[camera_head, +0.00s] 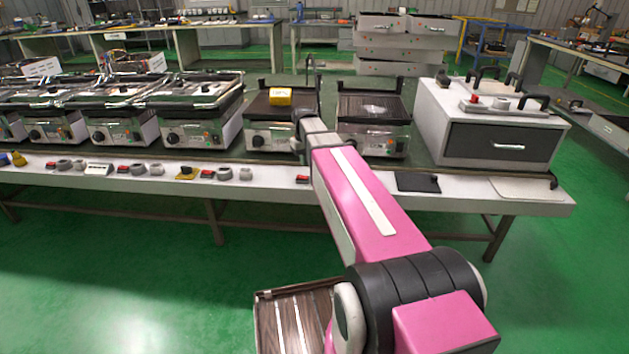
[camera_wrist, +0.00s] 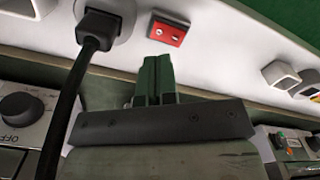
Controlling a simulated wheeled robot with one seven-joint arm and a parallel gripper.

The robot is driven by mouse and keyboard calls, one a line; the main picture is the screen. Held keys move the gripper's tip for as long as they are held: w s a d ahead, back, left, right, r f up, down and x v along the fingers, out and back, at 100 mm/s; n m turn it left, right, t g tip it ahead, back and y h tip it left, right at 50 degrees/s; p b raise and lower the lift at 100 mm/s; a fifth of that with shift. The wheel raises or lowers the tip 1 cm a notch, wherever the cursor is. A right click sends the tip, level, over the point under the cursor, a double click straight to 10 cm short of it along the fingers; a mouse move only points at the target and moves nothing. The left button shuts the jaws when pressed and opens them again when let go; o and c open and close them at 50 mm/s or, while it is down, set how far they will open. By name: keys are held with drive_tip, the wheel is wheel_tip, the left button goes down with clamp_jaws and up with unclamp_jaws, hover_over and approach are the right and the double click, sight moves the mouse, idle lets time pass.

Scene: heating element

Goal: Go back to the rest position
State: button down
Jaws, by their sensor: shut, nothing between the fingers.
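My gripper (camera_wrist: 158,80) shows in the wrist view with its two dark green fingers together and nothing between them. The fingertips are close below a red switch (camera_wrist: 167,30) on the white front strip (camera_wrist: 225,55) of the bench; I cannot tell whether they touch. A black plug (camera_wrist: 97,28) sits in a round grey socket to the left, and its cable runs down the picture. In the head view my pink arm reaches forward to the bench (camera_head: 470,197), over its front edge, and the gripper's fingers cannot be made out there.
Several hot-plate units (camera_head: 202,105) stand in a row on the bench. One bears a yellow block (camera_head: 280,97). A white box with a dark drawer (camera_head: 497,142) stands at the right end. Green floor (camera_head: 120,270) is open in front of the bench, left of my arm.

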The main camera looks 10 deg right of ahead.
drive_tip(key=shift+r, duration=0.65)
drive_tip(key=s+f+m, duration=0.1)
drive_tip(key=s+f, duration=0.6)
drive_tip(key=s, duration=0.3)
drive_tip(key=s+f+m, duration=0.1)
drive_tip(key=s+f, duration=0.6)
drive_tip(key=s, duration=0.4)
drive_tip(key=shift+s, duration=0.15)
